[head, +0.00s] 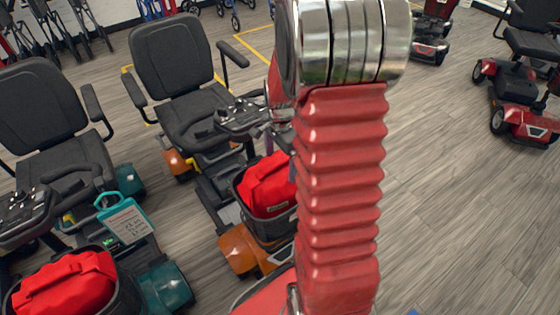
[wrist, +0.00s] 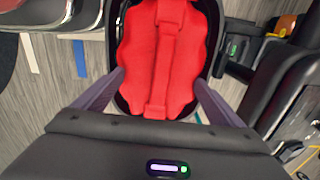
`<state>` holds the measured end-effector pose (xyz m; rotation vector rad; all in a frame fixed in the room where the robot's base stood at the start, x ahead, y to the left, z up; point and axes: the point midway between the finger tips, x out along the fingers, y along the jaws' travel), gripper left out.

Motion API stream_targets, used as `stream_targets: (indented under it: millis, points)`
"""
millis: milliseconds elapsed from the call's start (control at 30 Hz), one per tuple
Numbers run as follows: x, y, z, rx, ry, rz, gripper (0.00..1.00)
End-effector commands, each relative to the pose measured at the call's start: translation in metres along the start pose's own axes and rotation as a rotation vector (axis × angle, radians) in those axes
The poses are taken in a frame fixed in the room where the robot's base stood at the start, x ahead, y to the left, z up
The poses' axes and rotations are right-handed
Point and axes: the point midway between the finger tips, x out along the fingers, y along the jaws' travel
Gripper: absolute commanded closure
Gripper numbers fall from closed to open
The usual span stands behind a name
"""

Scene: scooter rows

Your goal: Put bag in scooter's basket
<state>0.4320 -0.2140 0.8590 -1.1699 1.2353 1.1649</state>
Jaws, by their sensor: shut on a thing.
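A red bag (head: 268,188) with a strap across its top sits inside the dark basket (head: 262,229) on the front of the orange scooter (head: 238,250). In the wrist view the same bag (wrist: 160,60) fills the dark-rimmed basket (wrist: 214,45), its strap running lengthwise. My gripper (wrist: 160,78) is over the basket with one finger on each side of the bag, shut on it. In the head view my red arm hides most of my gripper and the right side of the bag and basket.
A teal scooter (head: 165,285) at left has another red bag (head: 66,285) in its front basket and a teal-framed tag (head: 122,220). Red scooters (head: 525,120) stand at the right. Walkers line the back. The wood-look floor (head: 450,210) at right is clear.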

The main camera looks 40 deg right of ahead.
Motion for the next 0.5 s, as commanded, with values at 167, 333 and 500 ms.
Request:
stream_targets:
  millis: [167, 333, 500]
  points:
    - [0.0038, 0.0001, 0.0023, 0.003, -0.004, 0.001, 0.63]
    - [0.0041, 0.0006, 0.0024, 0.003, -0.005, 0.002, 0.0]
    - [0.0031, 0.0004, 0.0019, 0.003, -0.004, 0.001, 0.0]
